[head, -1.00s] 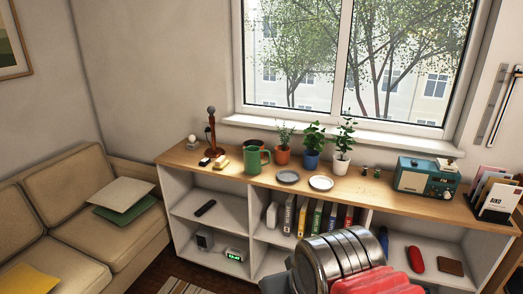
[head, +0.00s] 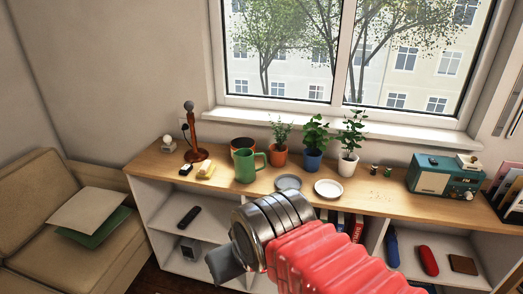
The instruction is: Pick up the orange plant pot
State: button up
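The orange plant pot (head: 279,158) stands on the wooden shelf top with a small leafy plant in it. It is right of the green mug (head: 246,166) and left of the blue plant pot (head: 312,160). A wider orange-brown pot (head: 237,142) with a dark inside is partly hidden behind the green mug. My gripper (head: 224,264) shows as a dark grey end piece beyond the metal wrist, in front of the shelf and below its top. It is apart from the pots. Its fingers cannot be made out clearly.
A white plant pot (head: 347,166) stands right of the blue one. A grey plate (head: 288,182) and a white plate (head: 328,189) lie in front of the pots. A brown stand (head: 196,153) is at left, a teal radio (head: 443,178) at right. The window is behind.

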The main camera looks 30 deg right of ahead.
aim_at(278, 149)
jog(key=u, duration=0.1)
jog(key=i, duration=1.1)
jog(key=u, duration=0.05)
